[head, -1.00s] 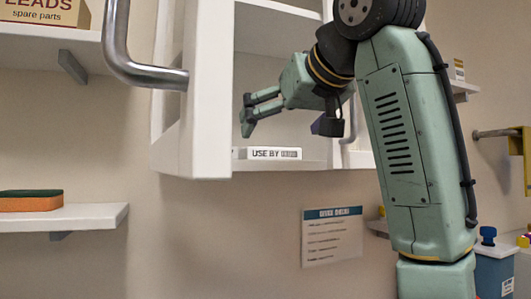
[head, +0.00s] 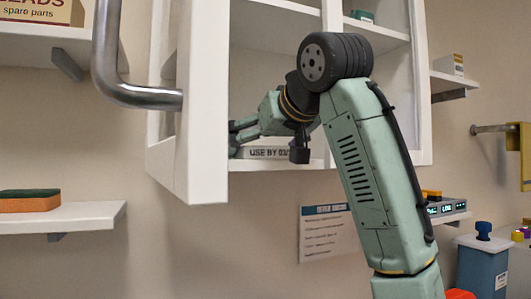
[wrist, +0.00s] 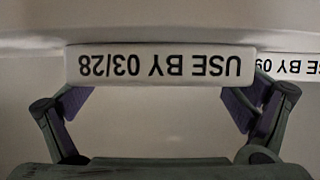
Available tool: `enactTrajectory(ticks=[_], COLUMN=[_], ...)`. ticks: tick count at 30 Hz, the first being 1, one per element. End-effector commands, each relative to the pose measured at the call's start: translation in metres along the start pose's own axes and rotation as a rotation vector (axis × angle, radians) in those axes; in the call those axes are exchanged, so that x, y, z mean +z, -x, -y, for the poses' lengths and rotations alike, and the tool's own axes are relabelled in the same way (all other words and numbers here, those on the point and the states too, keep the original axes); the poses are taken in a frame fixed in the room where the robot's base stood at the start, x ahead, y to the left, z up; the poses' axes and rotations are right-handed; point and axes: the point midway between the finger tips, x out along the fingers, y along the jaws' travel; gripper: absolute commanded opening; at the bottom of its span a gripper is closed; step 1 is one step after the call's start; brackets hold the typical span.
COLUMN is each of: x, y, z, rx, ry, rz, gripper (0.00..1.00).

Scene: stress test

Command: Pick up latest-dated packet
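A white packet (wrist: 160,64) printed "USE BY 03/28", upside down in the wrist view, lies across the picture ahead of my gripper (wrist: 155,105). My gripper is open, its purple-padded fingers spread wide near the packet's two ends. I cannot tell whether they touch it. A second packet (wrist: 290,66), reading "USE BY 09" with the rest cut off, lies at the right edge of the wrist view. In the head view a packet (head: 262,153) marked "USE BY 03" lies on the cabinet's lower shelf, partly hidden by my arm. My gripper (head: 236,137) is at its left end.
The white cabinet (head: 187,180) stands open, with its frame and a thick metal handle (head: 104,70) at the left. A sponge (head: 30,201) lies on the left shelf. A notice (head: 325,235) hangs below the cabinet. A blue container (head: 483,265) stands at lower right.

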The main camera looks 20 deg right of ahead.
Motion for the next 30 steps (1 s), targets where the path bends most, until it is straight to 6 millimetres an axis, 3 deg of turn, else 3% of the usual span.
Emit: enactTrajectory(ticks=[15,30], x=[0.000,-0.013], y=[0.000,0.006], z=[0.000,0.000], rx=[0.000,0.000], ry=[0.000,-0.001], rz=[0.000,-0.001], gripper=[0.60,0.60])
